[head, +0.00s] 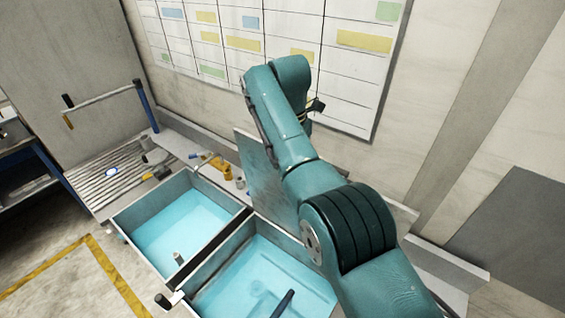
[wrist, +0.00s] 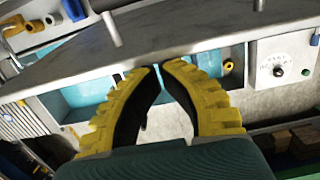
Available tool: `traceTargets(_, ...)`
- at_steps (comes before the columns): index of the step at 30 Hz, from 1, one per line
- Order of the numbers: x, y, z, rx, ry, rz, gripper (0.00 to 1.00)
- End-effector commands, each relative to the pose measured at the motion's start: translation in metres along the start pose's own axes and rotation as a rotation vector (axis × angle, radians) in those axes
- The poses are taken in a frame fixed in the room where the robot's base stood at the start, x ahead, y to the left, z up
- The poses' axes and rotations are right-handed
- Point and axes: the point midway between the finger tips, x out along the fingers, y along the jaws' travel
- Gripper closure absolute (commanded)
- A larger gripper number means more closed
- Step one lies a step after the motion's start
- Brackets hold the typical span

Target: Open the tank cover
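The right tank (head: 262,278) holds blue water, and much of its top is uncovered in the head view. A grey panel, which looks like the tank cover (head: 262,180), stands steeply raised at its back, partly hidden by my arm. In the wrist view a broad grey plate with posts, apparently the cover (wrist: 190,32), lies just beyond my fingertips. My gripper (wrist: 162,66) has yellow ribbed fingers with black inner pads. Its tips are almost together, with nothing visible between them. Whether they touch the plate is unclear. In the head view the gripper is mostly hidden behind my arm.
The left tank (head: 180,228) stands open with blue water beside the right one. Yellow fittings (head: 225,172) sit behind the tanks. A control panel with a dial (wrist: 279,70) shows at right in the wrist view. A wall chart (head: 345,70) hangs close behind my arm.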

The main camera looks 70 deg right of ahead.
Motion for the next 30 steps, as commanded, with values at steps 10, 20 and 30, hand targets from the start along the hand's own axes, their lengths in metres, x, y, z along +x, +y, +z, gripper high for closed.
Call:
traceTargets(10, -0.001, -0.001, 0.002, 0.004, -0.004, -0.001, 1.00)
traceTargets(20, 0.009, 0.001, -0.020, -0.001, -0.004, 0.003, 1.00)
traceTargets(30, -0.019, 0.000, -0.029, 0.002, -0.002, 0.001, 1.00)
